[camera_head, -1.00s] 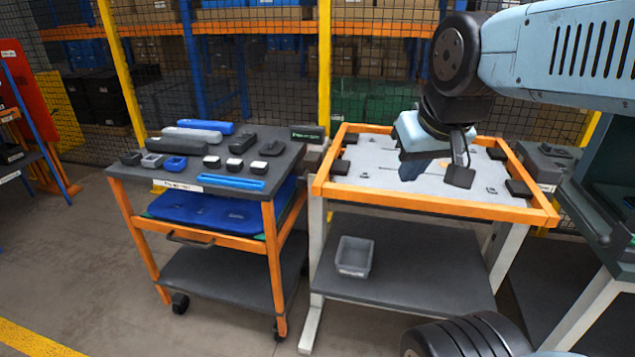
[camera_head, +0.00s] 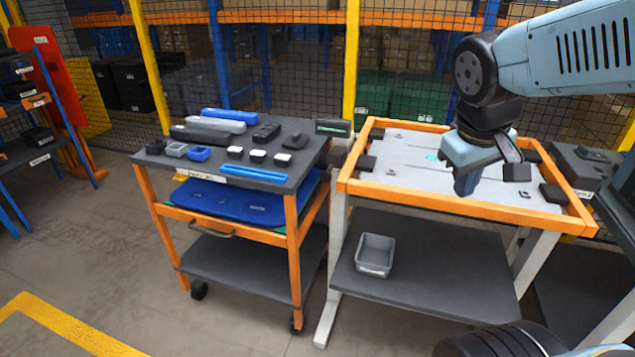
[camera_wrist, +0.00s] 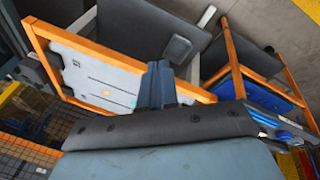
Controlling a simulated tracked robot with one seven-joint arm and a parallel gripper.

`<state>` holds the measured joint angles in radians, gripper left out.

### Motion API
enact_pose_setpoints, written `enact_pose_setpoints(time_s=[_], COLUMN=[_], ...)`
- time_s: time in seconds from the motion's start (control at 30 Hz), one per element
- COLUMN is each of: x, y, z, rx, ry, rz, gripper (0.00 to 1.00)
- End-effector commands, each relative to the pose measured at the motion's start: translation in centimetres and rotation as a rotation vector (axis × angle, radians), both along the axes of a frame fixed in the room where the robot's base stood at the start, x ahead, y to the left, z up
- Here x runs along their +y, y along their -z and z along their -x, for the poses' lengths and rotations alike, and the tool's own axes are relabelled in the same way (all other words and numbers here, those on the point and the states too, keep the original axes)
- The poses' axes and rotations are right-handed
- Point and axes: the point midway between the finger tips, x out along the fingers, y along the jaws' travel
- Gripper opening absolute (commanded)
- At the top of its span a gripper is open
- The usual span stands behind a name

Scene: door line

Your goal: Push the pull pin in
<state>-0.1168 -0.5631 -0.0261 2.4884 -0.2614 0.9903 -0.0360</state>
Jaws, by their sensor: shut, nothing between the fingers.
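The orange-framed table (camera_head: 455,205) holds a light grey panel (camera_head: 400,170) with small dark fittings. I cannot single out the pull pin among them. My gripper (camera_head: 465,187) is shut and empty. It points down over the front right part of the panel in the head view and hides what lies behind it. I cannot tell whether it touches the panel. In the wrist view my gripper (camera_wrist: 158,85) covers part of the panel (camera_wrist: 88,75) and of its orange edge.
A cart (camera_head: 290,185) with blue and grey cases and small boxes stands left of the table. A grey bin (camera_head: 375,255) sits on the table's lower shelf. Black blocks (camera_head: 552,192) line the panel's sides. A dark bench stands at the right. Floor is free at front left.

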Motion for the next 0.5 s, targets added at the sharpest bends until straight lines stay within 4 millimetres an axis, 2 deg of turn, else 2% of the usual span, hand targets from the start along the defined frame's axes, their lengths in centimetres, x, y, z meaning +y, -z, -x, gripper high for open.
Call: enact_pose_setpoints(time_s=[0.03,0.2,0.5], x=[0.0,-0.5,-0.2], y=[0.9,2.9,5.6], z=[-0.6,-2.3,-6.6], rx=[0.054,0.204,0.413], ry=[-0.045,-0.191,-0.466], rz=[0.057,0.26,0.637], gripper=[0.0,0.0,0.0])
